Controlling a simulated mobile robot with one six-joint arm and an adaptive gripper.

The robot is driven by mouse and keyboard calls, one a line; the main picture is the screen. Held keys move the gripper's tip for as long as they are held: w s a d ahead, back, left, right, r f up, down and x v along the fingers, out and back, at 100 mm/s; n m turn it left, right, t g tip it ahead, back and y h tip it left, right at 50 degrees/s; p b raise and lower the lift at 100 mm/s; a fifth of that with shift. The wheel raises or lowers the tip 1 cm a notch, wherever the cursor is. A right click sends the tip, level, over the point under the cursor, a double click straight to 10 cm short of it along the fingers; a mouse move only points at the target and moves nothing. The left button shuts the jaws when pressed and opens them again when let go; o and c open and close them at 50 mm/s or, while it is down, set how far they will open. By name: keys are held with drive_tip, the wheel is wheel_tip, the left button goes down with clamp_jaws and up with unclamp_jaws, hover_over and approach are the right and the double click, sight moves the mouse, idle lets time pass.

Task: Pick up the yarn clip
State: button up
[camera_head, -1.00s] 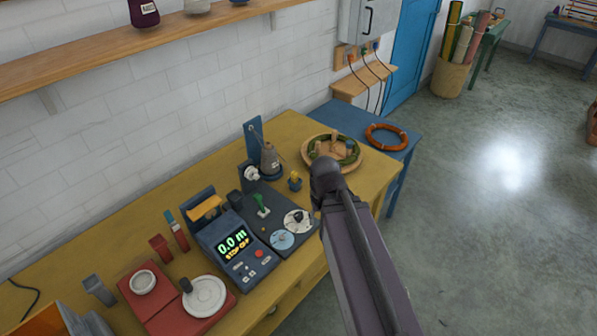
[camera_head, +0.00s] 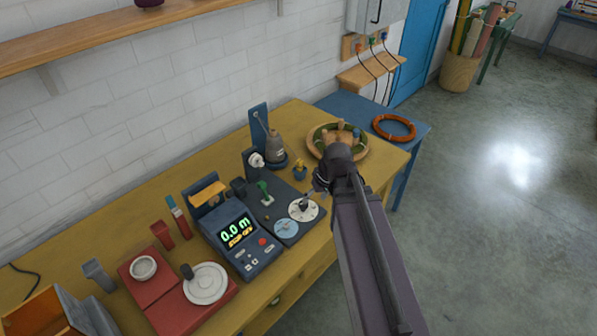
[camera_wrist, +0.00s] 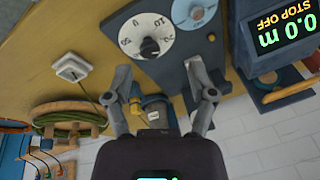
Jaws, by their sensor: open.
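A small yellow piece (camera_head: 299,164) in a blue cup (camera_head: 300,174) stands on the yellow table, right of the dark board; it may be the yarn clip, but I cannot tell surely. In the wrist view a yellow and blue piece (camera_wrist: 152,103) shows between my fingers, beyond them, and is partly hidden. My gripper (camera_wrist: 160,97) is open and empty, its fingers apart. In the head view my gripper (camera_head: 320,183) is over the table's right part, near the white dial (camera_head: 303,210).
A console reading 0.0 m (camera_head: 238,236) stands left of the dials. Behind the cup is a grey cone on a stand (camera_head: 277,147). An orange ring (camera_head: 394,127) lies on a blue side table.

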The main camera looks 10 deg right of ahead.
drive_tip(key=w+d+f+n+t+y+b, duration=0.2)
drive_tip(key=w+f+n+t+y+b, duration=0.15)
drive_tip(key=w, duration=0.35)
drive_tip(key=n+t+y+b, duration=0.1)
drive_tip(key=t+b, duration=0.4)
approach(302, 162)
drive_tip(key=v, duration=0.3)
drive_tip(key=shift+w+r+g, duration=0.1)
drive_tip(key=shift+w+g, duration=0.15)
drive_tip(key=shift+w, duration=0.05)
drive_tip(key=b+x, duration=0.4)
drive_tip(key=x, duration=0.3)
drive_tip(key=shift+w+a+f, duration=0.15)
drive_tip(key=shift+w+f, duration=0.05)
drive_tip(key=shift+w+a+f, duration=0.15)
drive_tip(key=shift+w+a, duration=0.2)
drive_tip(key=shift+w, duration=0.05)
drive_tip(key=shift+b, duration=0.3)
